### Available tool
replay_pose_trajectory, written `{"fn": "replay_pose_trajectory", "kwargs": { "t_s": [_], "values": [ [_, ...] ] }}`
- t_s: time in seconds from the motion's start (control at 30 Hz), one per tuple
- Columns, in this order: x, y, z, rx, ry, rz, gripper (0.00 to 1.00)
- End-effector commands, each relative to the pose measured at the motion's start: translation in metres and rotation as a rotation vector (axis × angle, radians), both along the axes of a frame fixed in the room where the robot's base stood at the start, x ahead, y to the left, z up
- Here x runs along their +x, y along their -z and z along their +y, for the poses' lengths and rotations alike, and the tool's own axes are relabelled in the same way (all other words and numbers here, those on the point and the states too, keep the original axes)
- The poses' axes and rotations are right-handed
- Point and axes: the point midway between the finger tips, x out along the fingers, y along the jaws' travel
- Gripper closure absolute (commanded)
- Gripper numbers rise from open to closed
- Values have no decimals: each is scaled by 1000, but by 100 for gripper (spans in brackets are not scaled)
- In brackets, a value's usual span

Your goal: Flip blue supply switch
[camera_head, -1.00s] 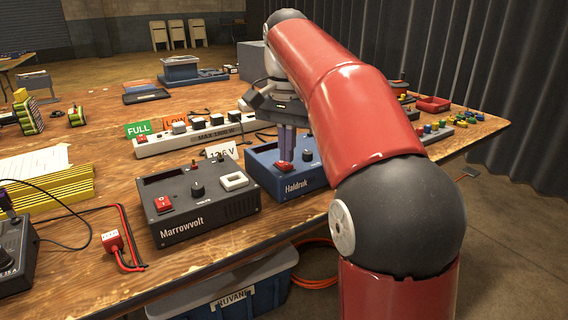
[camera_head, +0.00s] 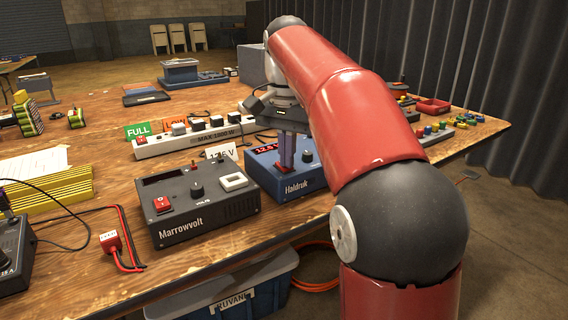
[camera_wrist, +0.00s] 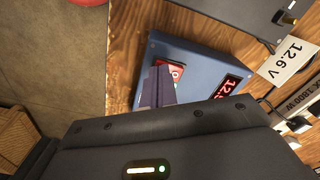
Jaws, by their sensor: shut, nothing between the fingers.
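The blue supply (camera_head: 266,176), labelled Haldruk, stands on the bench near its front edge. Its red display (camera_head: 266,149) is lit; it also shows in the wrist view (camera_wrist: 229,86). Its red rocker switch (camera_wrist: 176,74) is partly covered by my fingers in the wrist view. My gripper (camera_head: 287,165) is shut and empty, pointing down with its fingertips at the switch. The wrist view shows the fingertips (camera_wrist: 158,88) over or against the switch; I cannot tell whether they touch it.
The dark Marrowvolt supply (camera_head: 199,203) with its own red switch stands close on the left. A power strip (camera_head: 192,138) and a voltage card (camera_head: 221,151) lie behind. A red-and-black lead (camera_head: 112,243) lies at the left. A bin (camera_head: 225,285) is below the bench edge.

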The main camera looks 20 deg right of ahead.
Motion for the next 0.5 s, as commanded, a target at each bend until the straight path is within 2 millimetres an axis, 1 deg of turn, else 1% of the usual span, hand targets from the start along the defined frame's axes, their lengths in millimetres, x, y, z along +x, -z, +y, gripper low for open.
{"fn": "replay_pose_trajectory", "kwargs": {
  "t_s": [0.07,0.5],
  "values": [
    [0,-2,0,0,0,6,100],
    [0,-35,0,0,0,4,100]
  ]
}}
